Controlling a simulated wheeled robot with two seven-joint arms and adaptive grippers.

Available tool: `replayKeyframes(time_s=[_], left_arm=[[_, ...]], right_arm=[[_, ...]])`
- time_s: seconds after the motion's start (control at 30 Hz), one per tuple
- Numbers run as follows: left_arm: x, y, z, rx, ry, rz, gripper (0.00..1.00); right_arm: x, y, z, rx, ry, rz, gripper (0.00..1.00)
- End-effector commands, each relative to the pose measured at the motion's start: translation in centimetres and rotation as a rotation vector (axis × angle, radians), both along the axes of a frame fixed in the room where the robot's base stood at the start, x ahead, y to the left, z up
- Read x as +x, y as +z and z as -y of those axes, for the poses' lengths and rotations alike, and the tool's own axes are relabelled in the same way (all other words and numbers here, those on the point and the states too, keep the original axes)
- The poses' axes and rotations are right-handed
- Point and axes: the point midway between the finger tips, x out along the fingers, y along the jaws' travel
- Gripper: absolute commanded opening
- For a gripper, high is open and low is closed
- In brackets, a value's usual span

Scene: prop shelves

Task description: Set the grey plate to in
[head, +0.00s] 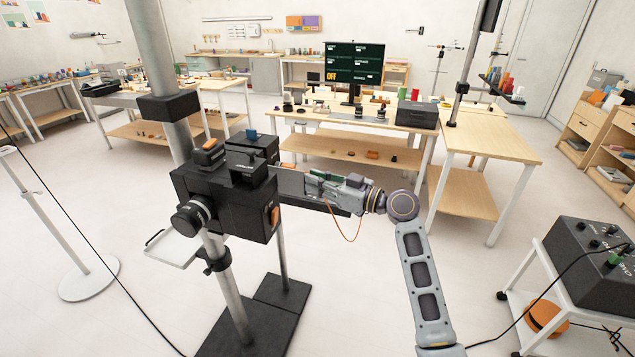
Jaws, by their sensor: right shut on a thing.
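A black device (210,195) with a lens on its left side is clamped to a metal post in front of me. A dark grey plate (290,184) sticks out from the right side of the device. My right gripper (312,184) reaches in from the right and is shut on the plate's outer part. The gripper hides some of the plate, and how far it goes into the device cannot be seen. My left gripper is not in view.
A thick grey column (150,45) rises behind the device. A white tray (172,248) sits at its lower left. A wooden workbench (340,120) with a screen stands behind. A trolley (545,290) with a dark control box (590,255) stands at right. Open floor lies between.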

Motion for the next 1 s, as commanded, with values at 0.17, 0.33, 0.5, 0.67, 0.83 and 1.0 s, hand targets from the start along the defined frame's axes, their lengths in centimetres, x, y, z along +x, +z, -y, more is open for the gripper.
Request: replayKeyframes(time_s=[0.17,0.33,0.5,0.67,0.83,1.0], left_arm=[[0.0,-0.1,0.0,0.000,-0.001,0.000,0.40],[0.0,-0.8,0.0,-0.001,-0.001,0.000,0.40],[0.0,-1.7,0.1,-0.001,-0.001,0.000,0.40],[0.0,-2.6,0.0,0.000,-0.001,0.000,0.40],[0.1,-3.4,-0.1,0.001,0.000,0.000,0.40],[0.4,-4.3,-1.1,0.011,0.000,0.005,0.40]], right_arm=[[0.3,0.1,0.1,0.003,-0.008,0.001,0.00],[0.6,0.0,-0.7,0.002,-0.008,0.002,0.00],[1.1,0.0,-2.1,0.004,-0.010,0.003,0.00],[1.6,0.1,-3.6,0.005,-0.011,0.004,0.00],[2.2,0.1,-5.2,0.006,-0.011,0.003,0.00],[2.8,0.2,-6.8,0.006,-0.012,0.003,0.00]])
